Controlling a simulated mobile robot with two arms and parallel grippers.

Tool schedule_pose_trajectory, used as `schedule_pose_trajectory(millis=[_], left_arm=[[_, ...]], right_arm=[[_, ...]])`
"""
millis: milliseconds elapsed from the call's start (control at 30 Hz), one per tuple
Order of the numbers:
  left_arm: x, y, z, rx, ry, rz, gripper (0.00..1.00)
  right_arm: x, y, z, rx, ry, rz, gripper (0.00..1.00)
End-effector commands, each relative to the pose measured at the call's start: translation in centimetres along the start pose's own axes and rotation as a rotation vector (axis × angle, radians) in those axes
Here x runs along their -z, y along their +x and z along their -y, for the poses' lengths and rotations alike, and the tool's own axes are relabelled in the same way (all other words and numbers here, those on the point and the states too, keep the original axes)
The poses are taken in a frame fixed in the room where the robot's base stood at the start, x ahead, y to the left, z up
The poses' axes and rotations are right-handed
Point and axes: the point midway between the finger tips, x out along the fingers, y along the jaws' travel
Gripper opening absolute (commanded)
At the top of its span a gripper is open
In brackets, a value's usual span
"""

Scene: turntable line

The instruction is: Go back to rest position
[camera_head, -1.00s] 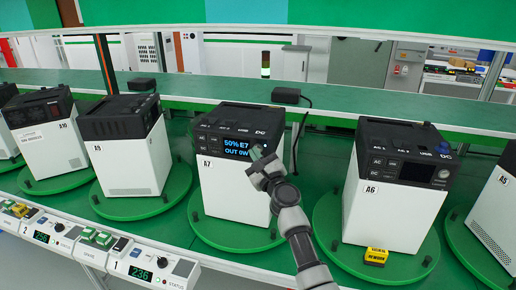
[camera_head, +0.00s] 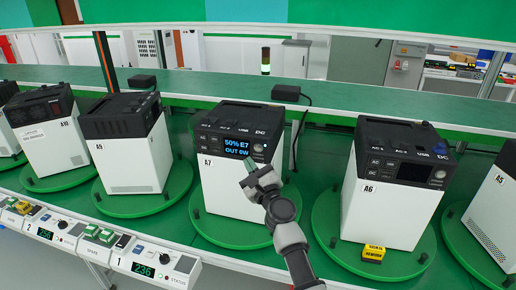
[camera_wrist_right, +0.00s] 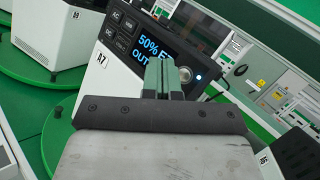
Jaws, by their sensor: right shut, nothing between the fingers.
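My right gripper (camera_head: 248,163) is shut and empty, in front of the unit labelled A7 (camera_head: 225,192). Its fingers (camera_wrist_right: 160,75) show as green-grey pads pressed together in the right wrist view. The A7 unit is a white box with a black top and a lit display (camera_head: 236,148) reading "50% E7" and "OUT 0W". That display also shows in the right wrist view (camera_wrist_right: 150,42), partly hidden by my fingers. A small light beside the display glows. In the head view a gap to the box cannot be judged. My left gripper is not in view.
Units A9 (camera_head: 130,165) and A6 (camera_head: 385,210) flank A7 on green turntables. A yellow tag block (camera_head: 373,253) sits before A6. A green shelf (camera_head: 200,90) runs behind, with black adapters and a signal lamp.

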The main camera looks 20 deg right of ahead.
Motion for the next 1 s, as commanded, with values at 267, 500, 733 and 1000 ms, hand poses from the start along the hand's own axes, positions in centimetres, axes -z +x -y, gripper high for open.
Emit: schedule_pose_trajectory(millis=[267, 500, 733, 1000], left_arm=[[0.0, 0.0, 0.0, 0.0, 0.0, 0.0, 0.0], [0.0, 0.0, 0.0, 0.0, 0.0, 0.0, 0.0], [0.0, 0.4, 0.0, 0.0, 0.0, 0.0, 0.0], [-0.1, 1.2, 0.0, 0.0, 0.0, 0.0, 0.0]], right_arm=[[0.0, 0.0, 0.0, 0.0, 0.0, 0.0, 0.0], [0.1, 0.0, 0.0, -0.001, -0.002, -0.001, 0.0], [6.1, -2.7, -4.0, -0.101, -0.198, -0.12, 0.0], [20.3, -14.1, -13.6, -0.475, -0.737, -0.332, 0.0]])
